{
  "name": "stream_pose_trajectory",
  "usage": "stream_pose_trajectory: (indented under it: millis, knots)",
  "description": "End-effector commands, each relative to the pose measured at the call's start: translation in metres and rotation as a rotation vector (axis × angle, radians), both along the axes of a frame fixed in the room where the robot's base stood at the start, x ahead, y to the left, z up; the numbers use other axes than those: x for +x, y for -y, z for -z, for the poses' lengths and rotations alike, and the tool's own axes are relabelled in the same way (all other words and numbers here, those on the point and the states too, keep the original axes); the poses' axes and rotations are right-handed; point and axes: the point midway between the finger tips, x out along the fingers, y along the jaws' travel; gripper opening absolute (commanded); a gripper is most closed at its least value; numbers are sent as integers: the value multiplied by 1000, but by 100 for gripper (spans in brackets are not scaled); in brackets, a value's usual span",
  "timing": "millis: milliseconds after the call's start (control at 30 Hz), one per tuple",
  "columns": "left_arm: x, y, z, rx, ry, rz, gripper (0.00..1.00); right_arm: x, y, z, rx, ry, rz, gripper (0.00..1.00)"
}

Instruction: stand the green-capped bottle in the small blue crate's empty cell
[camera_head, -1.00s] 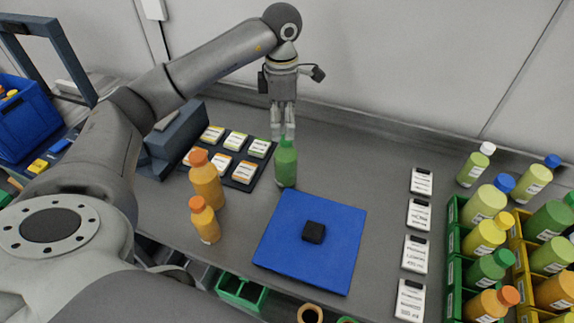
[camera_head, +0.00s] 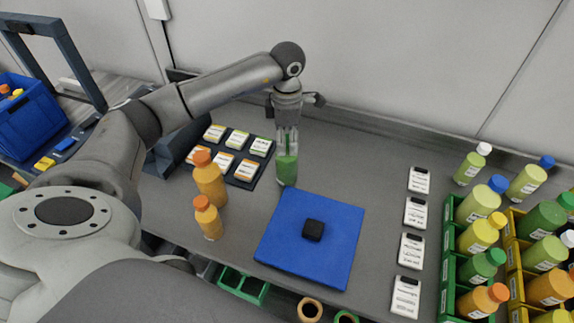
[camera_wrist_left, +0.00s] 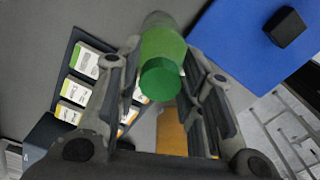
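The green-capped bottle (camera_head: 287,168) stands upright on the grey bench beside the blue mat's upper left corner. My left gripper (camera_head: 287,140) points down over it, with the fingers on either side of its upper part. In the left wrist view the green cap (camera_wrist_left: 160,80) shows between the two fingers (camera_wrist_left: 162,85), which look spread rather than clamped on it. A blue crate (camera_head: 30,125) stands at the far left with orange-capped items inside. I cannot tell whether it is the small one, and its cells are not clear. My right gripper is not in view.
Two orange bottles (camera_head: 209,180) stand left of the green one, near a dark tray (camera_head: 247,183) of labelled cards. A blue mat (camera_head: 332,255) with a black block (camera_head: 313,230) lies in front. Green (camera_head: 449,250) and yellow (camera_head: 513,255) bottle crates stand at the right.

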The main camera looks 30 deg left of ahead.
Motion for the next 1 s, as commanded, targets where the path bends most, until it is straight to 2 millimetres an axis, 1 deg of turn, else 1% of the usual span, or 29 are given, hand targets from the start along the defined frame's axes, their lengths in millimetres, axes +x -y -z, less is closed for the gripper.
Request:
stream_pose_trajectory:
  millis: [33,200,233,767,1000]
  knots:
    - [0,0,0,0,0,0,24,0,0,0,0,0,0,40]
    - [0,0,0,0,0,0,3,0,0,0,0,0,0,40]
    - [0,0,0,0,0,0,0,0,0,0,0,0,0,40]
    - [1,0,-2,0,3,0,0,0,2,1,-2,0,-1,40]
    - [1,0,-15,0,5,0,0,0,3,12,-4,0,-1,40]
